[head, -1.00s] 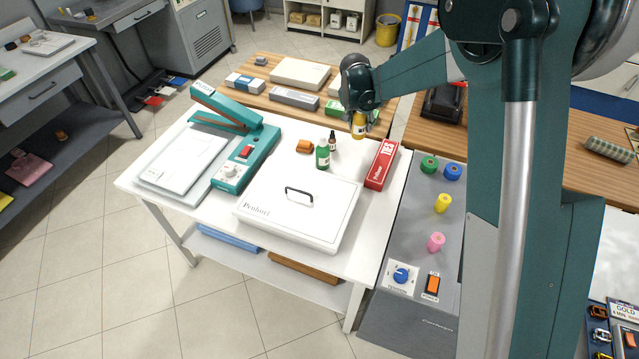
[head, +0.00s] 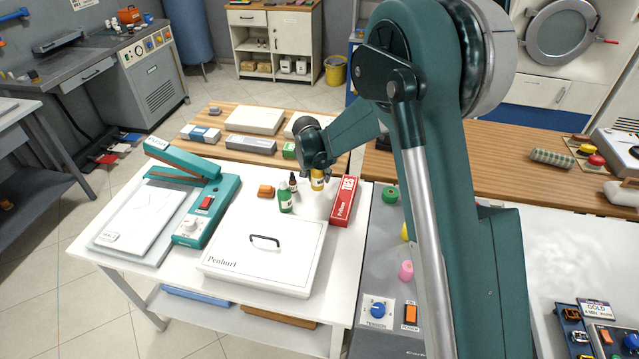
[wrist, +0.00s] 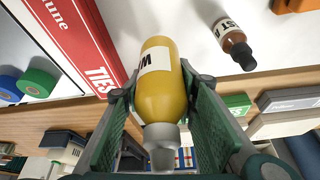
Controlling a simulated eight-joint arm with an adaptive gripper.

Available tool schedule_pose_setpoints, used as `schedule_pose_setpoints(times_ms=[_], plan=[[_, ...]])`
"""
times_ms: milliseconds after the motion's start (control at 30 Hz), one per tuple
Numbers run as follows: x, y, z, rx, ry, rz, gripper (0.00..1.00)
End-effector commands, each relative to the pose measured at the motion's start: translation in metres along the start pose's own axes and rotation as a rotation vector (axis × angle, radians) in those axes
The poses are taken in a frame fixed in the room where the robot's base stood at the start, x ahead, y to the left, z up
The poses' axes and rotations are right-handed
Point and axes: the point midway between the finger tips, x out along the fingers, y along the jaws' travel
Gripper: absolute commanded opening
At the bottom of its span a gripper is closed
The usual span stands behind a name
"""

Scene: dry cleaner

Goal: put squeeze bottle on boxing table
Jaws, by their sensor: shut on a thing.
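The yellow squeeze bottle (head: 317,180) has a white label and a grey cap. My gripper (head: 316,173) is shut on it, at the back edge of the white table (head: 180,288), left of the red ties box (head: 343,202). In the wrist view the bottle (wrist: 161,95) lies between the two green finger pads of my gripper (wrist: 160,110). I cannot tell whether its base touches the tabletop. Which table is the boxing table is not labelled; the white one carries a lidded box (head: 265,256) and a teal press (head: 208,210).
A wooden table (head: 222,150) with boxes is behind. A grey machine (head: 375,250) with coloured spools adjoins on the right.

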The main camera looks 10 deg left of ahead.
Motion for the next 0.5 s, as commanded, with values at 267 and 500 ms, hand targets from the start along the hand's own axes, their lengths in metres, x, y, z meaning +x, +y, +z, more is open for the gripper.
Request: schedule_pose_setpoints(times_ms=[267, 500], plan=[[0.009, 0.0, 0.004, 0.0, 0.0, 0.0, 0.14], [0.031, 0.001, 0.013, 0.0, 0.0, 0.0, 0.14]])
